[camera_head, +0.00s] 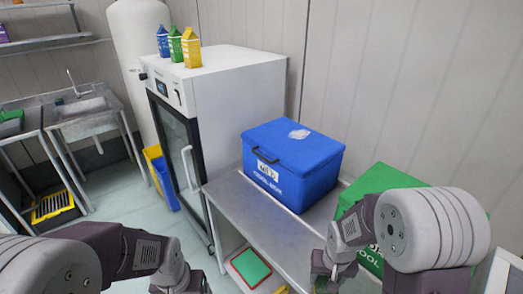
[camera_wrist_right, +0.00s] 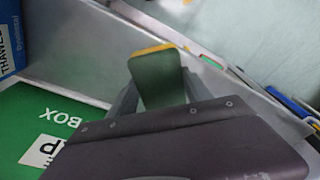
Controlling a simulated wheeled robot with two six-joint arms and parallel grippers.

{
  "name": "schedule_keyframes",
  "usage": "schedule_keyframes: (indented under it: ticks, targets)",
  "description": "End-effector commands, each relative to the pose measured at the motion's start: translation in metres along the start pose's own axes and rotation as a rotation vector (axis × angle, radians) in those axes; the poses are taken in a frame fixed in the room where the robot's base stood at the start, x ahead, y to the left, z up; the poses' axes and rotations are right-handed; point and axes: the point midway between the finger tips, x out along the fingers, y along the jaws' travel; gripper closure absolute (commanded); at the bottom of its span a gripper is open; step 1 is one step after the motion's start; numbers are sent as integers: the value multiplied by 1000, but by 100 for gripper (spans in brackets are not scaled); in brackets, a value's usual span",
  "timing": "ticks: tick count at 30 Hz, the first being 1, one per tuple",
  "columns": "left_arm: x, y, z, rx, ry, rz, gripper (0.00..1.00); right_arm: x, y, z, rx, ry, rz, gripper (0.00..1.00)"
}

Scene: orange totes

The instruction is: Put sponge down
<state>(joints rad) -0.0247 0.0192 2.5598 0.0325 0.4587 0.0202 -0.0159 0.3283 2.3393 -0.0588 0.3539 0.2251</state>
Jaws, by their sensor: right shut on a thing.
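The sponge (camera_wrist_right: 158,80), green with a yellow edge, is between the fingers of my right gripper (camera_wrist_right: 160,92) in the right wrist view. The gripper is shut on it, over the metal table (camera_wrist_right: 85,62). In the head view my right gripper (camera_head: 328,272) is low, in front of the green box, and the sponge cannot be made out there. My left gripper (camera_head: 182,284) is at the bottom edge of the head view, partly cut off; its jaws do not show clearly.
A blue box (camera_head: 292,160) stands on the metal table, with a green box (camera_head: 378,184) to its right. A white fridge (camera_head: 235,95) with several cartons on top stands behind left. Red and green trays (camera_head: 250,267) lie below the table. The table's front left is clear.

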Motion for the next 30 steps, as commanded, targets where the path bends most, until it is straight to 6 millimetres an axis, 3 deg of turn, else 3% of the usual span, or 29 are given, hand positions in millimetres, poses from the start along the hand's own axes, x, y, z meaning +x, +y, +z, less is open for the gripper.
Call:
schedule_keyframes:
  ticks: [1,6,17,20,24,30]
  targets:
    - [1,0,0,0,0,0,21,0,-2,-9,-47,2,-7,85]
    - [1,0,0,0,0,0,21,-1,-2,-14,-149,-1,-18,85]
    - [1,0,0,0,0,0,21,-1,-2,-13,-136,-2,-16,85]
    - [1,0,0,0,0,0,21,-1,-1,-8,-64,-2,-7,85]
    - [0,0,0,0,0,0,21,-3,8,18,102,-1,12,85]
    - [-2,0,0,0,0,0,21,-34,57,55,479,7,56,86]
